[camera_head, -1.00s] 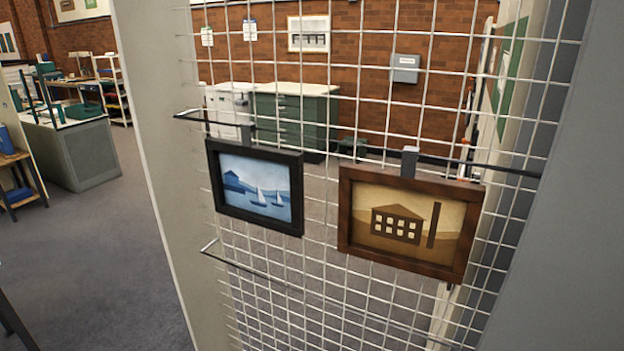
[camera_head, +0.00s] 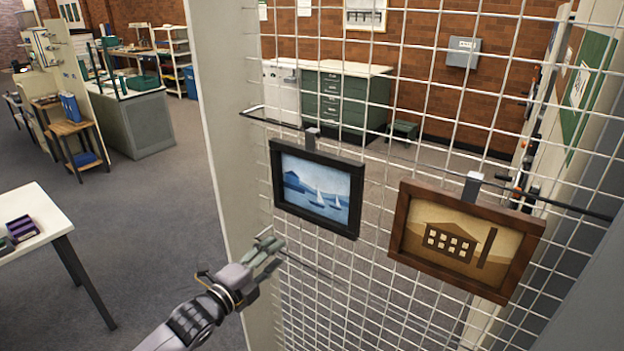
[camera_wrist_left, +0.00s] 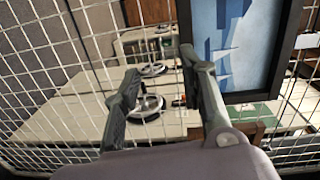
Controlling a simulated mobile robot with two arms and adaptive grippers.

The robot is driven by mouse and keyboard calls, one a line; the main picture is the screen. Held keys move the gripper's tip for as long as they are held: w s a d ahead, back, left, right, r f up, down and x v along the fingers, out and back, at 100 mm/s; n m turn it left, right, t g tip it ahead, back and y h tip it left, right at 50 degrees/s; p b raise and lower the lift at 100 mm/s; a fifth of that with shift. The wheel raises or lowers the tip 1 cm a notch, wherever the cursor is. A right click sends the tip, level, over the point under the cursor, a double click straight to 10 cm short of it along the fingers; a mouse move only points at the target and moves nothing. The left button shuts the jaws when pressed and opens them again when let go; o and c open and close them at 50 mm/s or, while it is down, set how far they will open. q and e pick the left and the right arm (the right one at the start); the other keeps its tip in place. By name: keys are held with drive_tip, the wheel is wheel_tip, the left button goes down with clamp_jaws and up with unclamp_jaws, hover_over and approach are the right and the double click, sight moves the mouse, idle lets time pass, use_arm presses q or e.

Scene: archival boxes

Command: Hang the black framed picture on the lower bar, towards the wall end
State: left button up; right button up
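The black framed picture (camera_head: 318,190), a blue scene with sailboats, hangs from the upper bar (camera_head: 390,160) on the wire mesh. The brown framed picture (camera_head: 465,240) hangs to its right on the same bar. The lower bar (camera_head: 318,271) runs below them; its left end is hidden by my left gripper (camera_head: 270,250). That gripper is just below and left of the black frame. In the left wrist view its fingers (camera_wrist_left: 158,68) are apart with nothing between them, and the black framed picture (camera_wrist_left: 237,45) is close beside the right finger. My right gripper is not in view.
The wire mesh panel (camera_head: 420,100) fills the right half, with a pale upright panel (camera_head: 225,120) at its left edge. A white table (camera_head: 35,225) with small boxes stands at the left. A green cabinet (camera_head: 345,95) stands behind the mesh. Open floor lies left of the panel.

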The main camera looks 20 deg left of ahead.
use_arm(q)
wheel_tip(320, 180, up, 4)
drive_tip(key=d+m, duration=0.1)
drive_tip(key=b, duration=0.2)
approach(308, 219)
drive_tip(key=shift+w, duration=1.4)
drive_tip(key=shift+h, duration=0.4)
drive_tip(key=shift+d+b+x, duration=0.15)
drive_tip(key=shift+b+x, duration=0.3)
drive_tip(key=shift+x, duration=1.05)
drive_tip(key=shift+d+b+x, duration=0.1)
drive_tip(key=shift+b+x, duration=0.35)
drive_tip(key=shift+x, duration=1.05)
drive_tip(key=shift+s, duration=0.1)
drive_tip(key=shift+c, duration=0.2)
clamp_jaws()
drive_tip(key=shift+f, duration=0.1)
drive_tip(key=shift+r+p, duration=1.45)
drive_tip(key=shift+r, duration=0.35)
